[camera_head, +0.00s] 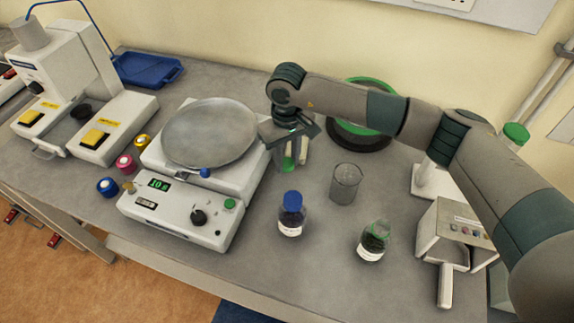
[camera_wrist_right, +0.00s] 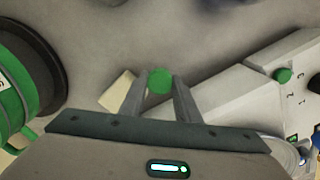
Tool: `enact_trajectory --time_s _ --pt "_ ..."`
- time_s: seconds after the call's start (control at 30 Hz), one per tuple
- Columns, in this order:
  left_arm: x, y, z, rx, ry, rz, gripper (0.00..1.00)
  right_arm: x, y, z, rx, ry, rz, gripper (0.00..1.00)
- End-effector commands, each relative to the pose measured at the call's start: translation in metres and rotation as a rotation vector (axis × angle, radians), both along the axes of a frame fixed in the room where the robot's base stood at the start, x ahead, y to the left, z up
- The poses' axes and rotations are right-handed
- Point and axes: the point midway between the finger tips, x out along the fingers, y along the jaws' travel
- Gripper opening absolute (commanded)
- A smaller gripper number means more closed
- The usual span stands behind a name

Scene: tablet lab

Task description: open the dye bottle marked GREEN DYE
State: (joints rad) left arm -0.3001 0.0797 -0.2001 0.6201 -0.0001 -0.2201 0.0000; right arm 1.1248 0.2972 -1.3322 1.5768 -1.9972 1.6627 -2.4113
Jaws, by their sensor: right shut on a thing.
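My right gripper (camera_head: 289,158) is beside the right edge of the balance, fingers pointing down. It is shut on a small green cap (camera_head: 288,164). The round green cap also shows between the fingertips in the right wrist view (camera_wrist_right: 160,80). A small bottle with a white label (camera_head: 371,241) stands upright at the front right of the bench, well apart from the gripper. Its top looks greenish and glassy, with no solid cap visible; its label is too small to read. My left gripper is not in view.
A blue-capped bottle (camera_head: 291,214) and an empty glass beaker (camera_head: 345,183) stand between the balance (camera_head: 186,218) and the labelled bottle. A grey box device (camera_head: 455,229) stands at right. A green ring-shaped thing (camera_wrist_right: 14,85) lies behind my arm.

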Motion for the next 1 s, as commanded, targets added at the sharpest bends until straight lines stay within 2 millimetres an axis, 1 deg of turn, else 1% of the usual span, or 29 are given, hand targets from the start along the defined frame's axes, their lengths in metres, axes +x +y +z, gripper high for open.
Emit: enact_trajectory --time_s 0.03,0.1,0.2,0.3,0.4,0.6,0.83,0.87,0.9,0.93,1.0 --pt "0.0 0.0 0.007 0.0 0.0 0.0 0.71 -0.001 0.0 -0.003 -0.001 0.004 -0.001 0.02" --pt "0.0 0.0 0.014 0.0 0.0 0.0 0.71 -0.002 0.0 -0.01 -0.001 0.005 0.0 0.02" --pt "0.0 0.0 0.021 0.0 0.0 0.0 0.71 -0.002 0.0 -0.022 -0.001 0.004 -0.001 0.02" --pt "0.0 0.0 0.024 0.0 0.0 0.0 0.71 -0.001 -0.001 -0.03 -0.002 0.001 0.0 0.02" --pt "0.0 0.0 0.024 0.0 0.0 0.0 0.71 -0.001 0.0 -0.033 0.0 0.001 0.001 0.02" --pt "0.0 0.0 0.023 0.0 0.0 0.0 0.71 0.0 0.0 -0.034 -0.001 0.0 0.001 0.02" --pt "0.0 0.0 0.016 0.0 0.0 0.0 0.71 0.0 0.0 -0.038 -0.001 0.0 0.001 0.02" --pt "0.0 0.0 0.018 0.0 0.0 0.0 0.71 0.0 0.0 -0.036 -0.001 0.0 0.001 0.36" --pt "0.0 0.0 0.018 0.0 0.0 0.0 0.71 0.0 0.0 -0.036 -0.001 0.0 0.001 0.46" --pt "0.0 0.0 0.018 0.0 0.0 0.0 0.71 0.0 0.0 -0.036 -0.001 0.0 0.001 0.48" --pt "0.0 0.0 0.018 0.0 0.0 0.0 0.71 0.0 0.0 -0.036 -0.001 0.0 0.001 0.48"
